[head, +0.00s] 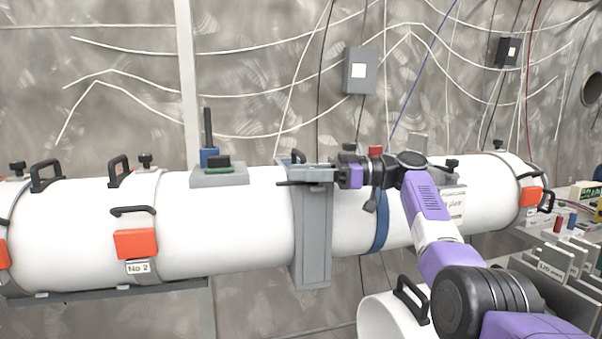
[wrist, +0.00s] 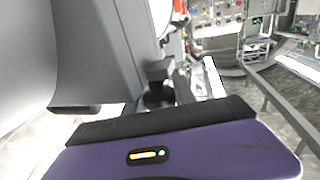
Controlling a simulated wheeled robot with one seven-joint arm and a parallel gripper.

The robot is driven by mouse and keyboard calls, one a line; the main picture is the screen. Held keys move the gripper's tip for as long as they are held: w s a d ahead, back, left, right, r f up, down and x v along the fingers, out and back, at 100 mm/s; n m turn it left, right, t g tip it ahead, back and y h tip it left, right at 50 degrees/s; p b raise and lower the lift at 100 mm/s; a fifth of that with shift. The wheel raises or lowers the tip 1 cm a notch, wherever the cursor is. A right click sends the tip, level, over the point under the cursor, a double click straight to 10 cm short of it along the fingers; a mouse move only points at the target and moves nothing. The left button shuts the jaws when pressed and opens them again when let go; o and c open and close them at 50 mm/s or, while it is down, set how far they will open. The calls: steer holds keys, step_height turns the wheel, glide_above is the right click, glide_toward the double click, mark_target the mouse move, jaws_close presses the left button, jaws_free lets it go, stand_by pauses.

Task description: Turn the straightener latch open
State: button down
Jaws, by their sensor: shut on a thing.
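The straightener appears to be the tall grey housing (head: 312,235) clamped over the white tube in the head view. A dark bar, which looks like its latch (head: 292,183), sticks out to the left at its top. My gripper (head: 330,177) reaches in from the right at the top of the housing and is shut on the latch. The contact is small and partly hidden by the fingers. In the wrist view, the grey housing (wrist: 105,50) fills the left side, and my gripper's purple body lies across the bottom. The gripped part is hard to make out there.
The white tube (head: 240,215) runs across the view, with orange boxes (head: 136,244) and black handles (head: 46,176) along it. A blue-and-black fitting (head: 209,158) stands left of the housing. An open white cylinder (head: 385,315) is below my arm. A cluttered bench (head: 565,235) is at right.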

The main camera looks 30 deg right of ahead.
steer(key=shift+a, duration=0.1)
steer(key=c, duration=1)
jaws_free()
steer(key=shift+c, duration=0.2)
steer(key=v, duration=0.7)
steer(key=shift+s+d, duration=0.25)
steer(key=shift+d, duration=0.1)
